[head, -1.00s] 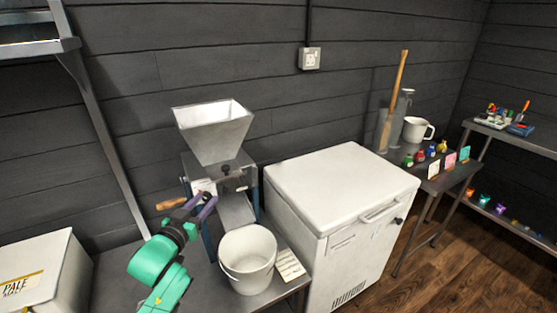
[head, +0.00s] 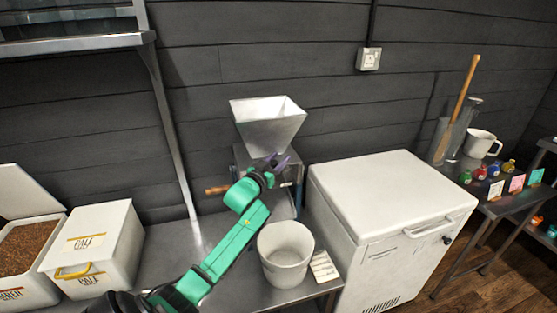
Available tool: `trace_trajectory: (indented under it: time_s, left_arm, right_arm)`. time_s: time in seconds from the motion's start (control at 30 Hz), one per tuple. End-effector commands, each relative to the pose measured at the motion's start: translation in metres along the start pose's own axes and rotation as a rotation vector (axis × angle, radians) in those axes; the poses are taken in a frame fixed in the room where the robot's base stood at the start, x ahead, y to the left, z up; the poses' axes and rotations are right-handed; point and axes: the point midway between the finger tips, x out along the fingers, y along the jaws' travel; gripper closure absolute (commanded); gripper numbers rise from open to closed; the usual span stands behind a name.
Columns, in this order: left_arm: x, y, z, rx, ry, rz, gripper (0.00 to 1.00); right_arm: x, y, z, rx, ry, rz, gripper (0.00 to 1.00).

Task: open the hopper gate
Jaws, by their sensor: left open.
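The grey metal hopper (head: 268,128) sits on top of the grain mill (head: 242,165) on the steel table, against the dark wall. The gate itself cannot be made out; my gripper and wrist cover that part of the mill. A white bucket (head: 286,272) stands on the table in front of the mill. My right gripper is out of view.
A wooden crank handle (head: 217,190) sticks out left of the mill. A white chest cabinet (head: 390,200) stands close on the right. A pale slatted block (head: 323,267) lies beside the bucket. Malt bins (head: 110,235) stand at left. A shelf upright (head: 172,130) rises behind the table.

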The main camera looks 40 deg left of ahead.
Motion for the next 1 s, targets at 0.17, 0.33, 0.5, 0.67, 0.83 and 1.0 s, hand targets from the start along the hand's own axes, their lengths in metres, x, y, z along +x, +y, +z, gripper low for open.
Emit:
trace_trajectory:
  time_s: [0.17, 0.33, 0.5, 0.67, 0.83, 1.0]
  left_arm:
    - [-0.0004, 0.0001, 0.0002, 0.000, 0.000, 0.000, 0.72]
    - [-0.0005, 0.0001, 0.0003, 0.000, -0.001, 0.000, 1.00]
    - [-0.0006, 0.0002, 0.0004, 0.000, -0.001, 0.000, 1.00]
    - [-0.0007, 0.0002, 0.0005, 0.000, -0.001, 0.000, 1.00]
    - [-0.0007, 0.0002, 0.0007, 0.000, -0.001, 0.000, 1.00]
    - [-0.0007, 0.0002, 0.0007, 0.000, -0.001, 0.000, 1.00]
  right_arm:
    - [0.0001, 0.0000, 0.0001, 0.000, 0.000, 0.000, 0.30]
    - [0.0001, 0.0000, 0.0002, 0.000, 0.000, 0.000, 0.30]
    - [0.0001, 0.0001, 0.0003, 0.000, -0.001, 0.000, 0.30]
    - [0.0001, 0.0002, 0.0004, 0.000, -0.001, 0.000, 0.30]
    - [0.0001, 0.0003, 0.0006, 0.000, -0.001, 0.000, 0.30]
    - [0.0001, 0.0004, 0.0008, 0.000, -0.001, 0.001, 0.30]
